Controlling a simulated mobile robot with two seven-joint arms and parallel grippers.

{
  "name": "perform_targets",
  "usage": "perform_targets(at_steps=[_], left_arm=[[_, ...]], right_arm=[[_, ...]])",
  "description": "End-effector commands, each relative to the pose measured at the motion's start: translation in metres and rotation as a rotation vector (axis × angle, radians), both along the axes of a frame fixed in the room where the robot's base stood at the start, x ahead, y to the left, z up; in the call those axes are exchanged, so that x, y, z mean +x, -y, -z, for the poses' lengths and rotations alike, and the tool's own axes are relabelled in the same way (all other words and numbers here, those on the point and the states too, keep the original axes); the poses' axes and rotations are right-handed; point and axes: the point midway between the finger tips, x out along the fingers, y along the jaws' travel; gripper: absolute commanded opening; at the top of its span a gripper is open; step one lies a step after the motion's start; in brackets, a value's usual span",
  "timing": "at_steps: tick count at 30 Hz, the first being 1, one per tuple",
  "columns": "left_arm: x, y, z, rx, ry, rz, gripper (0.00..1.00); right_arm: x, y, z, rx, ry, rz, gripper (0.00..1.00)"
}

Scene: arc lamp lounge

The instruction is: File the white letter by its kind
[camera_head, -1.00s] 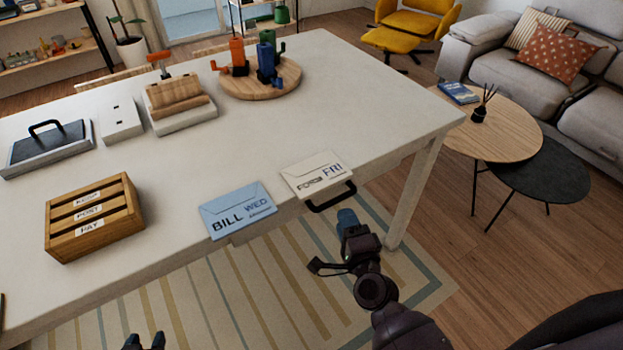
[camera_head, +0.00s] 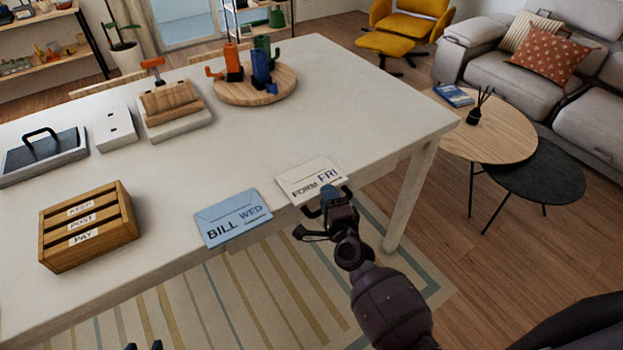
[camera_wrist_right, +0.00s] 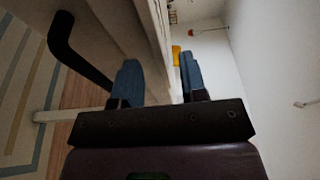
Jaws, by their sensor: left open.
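The white letter (camera_head: 311,182) reads "FORM" and "FRI" and lies flat at the table's front edge in the head view. My right gripper (camera_head: 334,194) is at its near edge, covering its lower right corner. In the right wrist view the blue fingers of my right gripper (camera_wrist_right: 158,80) stand apart, with the table's edge running up beyond the gap; I cannot tell whether the letter lies between them. A wooden sorter (camera_head: 90,225) with slots labelled KEEP, POST and PAY stands at the table's left. My left gripper (camera_head: 143,347) barely shows at the bottom edge, open, away from the table's objects.
A round wooden board (camera_head: 280,92) with coloured objects stands further back. The table's middle is clear.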

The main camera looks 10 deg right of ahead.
Motion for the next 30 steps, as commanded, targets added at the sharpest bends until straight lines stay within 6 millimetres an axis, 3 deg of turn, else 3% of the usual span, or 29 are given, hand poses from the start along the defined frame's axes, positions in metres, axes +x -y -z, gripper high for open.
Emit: perform_targets(at_steps=[3,11,20,30], left_arm=[[0.0008,0.0,-0.0008,0.0,0.001,0.0,0.43],[0.0041,0.0005,-0.0026,0.0,0.008,0.002,0.43],[0.0064,0.0009,-0.004,0.0,0.012,0.004,0.43],[0.0065,0.0009,-0.0053,0.0,0.013,0.004,0.43]], right_arm=[[0.0094,-0.0009,-0.0004,0.0,0.0,0.0,0.39],[0.0115,-0.0008,-0.0002,0.0,0.0,0.0,0.39],[0.0113,-0.0009,-0.0002,0.0,0.0,0.0,0.0],[0.0115,-0.001,-0.0015,0.0,0.0,0.0,0.0]])
